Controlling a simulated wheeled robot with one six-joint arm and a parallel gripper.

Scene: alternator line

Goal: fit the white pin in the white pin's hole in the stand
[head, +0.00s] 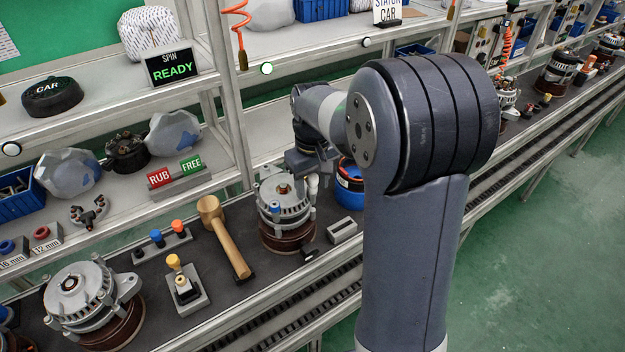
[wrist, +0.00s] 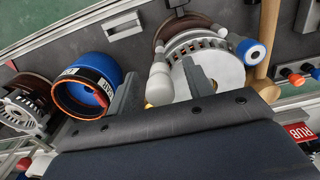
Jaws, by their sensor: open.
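The white pin (wrist: 160,84) stands at the edge of the silver alternator (wrist: 215,65). In the head view the pin (head: 312,184) shows at that alternator's upper right side, partly covered by my arm. My gripper (wrist: 160,88) is open, with one finger on each side of the pin; I cannot tell whether they touch it. The gripper (head: 310,165) is just above the alternator in the head view.
A wooden mallet (head: 222,232) lies between the stand and the alternator. A blue ring-shaped container (head: 349,186) is right of the alternator. A grey block with a yellow-topped pin (head: 184,289) is in front of the stand. Another alternator (head: 85,295) is at left.

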